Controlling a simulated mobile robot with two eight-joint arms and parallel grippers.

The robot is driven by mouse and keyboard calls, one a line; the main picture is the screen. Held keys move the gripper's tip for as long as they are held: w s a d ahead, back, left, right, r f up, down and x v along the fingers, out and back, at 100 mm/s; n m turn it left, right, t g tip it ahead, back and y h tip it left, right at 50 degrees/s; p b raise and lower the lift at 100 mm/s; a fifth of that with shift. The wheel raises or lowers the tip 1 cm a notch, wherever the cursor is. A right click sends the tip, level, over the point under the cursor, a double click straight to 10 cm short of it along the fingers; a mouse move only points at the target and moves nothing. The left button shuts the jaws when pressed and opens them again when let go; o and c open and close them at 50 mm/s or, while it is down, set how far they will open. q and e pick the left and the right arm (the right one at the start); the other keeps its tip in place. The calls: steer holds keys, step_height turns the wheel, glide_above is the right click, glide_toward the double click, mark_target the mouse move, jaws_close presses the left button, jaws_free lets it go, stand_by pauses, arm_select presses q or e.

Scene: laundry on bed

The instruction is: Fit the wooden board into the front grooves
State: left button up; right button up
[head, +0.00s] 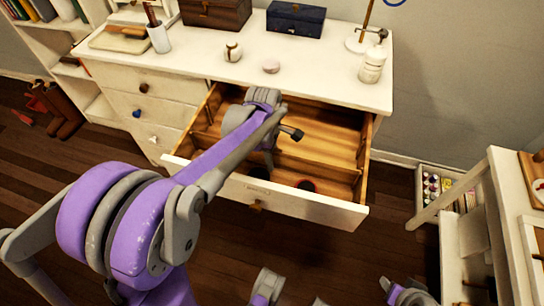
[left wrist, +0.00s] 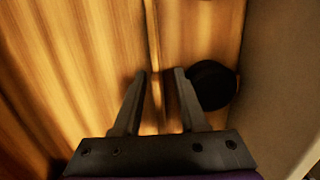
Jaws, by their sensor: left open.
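The wooden board (head: 320,166) stands on edge as a divider across the open drawer (head: 300,203), nearer its front. Whether its ends sit in the front grooves cannot be told. My left gripper (head: 268,168) reaches down into the drawer at the board; my arm hides part of both. In the left wrist view, my left gripper (left wrist: 159,74) is open, and the board's thin edge (left wrist: 153,40) runs between its two fingers. Contact cannot be told.
A dark round thing (left wrist: 212,84) lies beside the board on the drawer's front side; another (head: 307,185) shows in the head view. The dresser top (head: 200,62) holds a cup, boxes, a bottle and small items. A white desk (head: 505,215) stands at right.

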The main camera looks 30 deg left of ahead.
arm_select(q)
steer(key=r, duration=0.3)
steer(key=r+p, duration=0.1)
steer(key=r, duration=0.3)
steer(key=a+r+p, duration=0.1)
steer(key=r, duration=0.2)
steer(key=shift+s+r, duration=0.15)
steer(key=shift+r, duration=0.25)
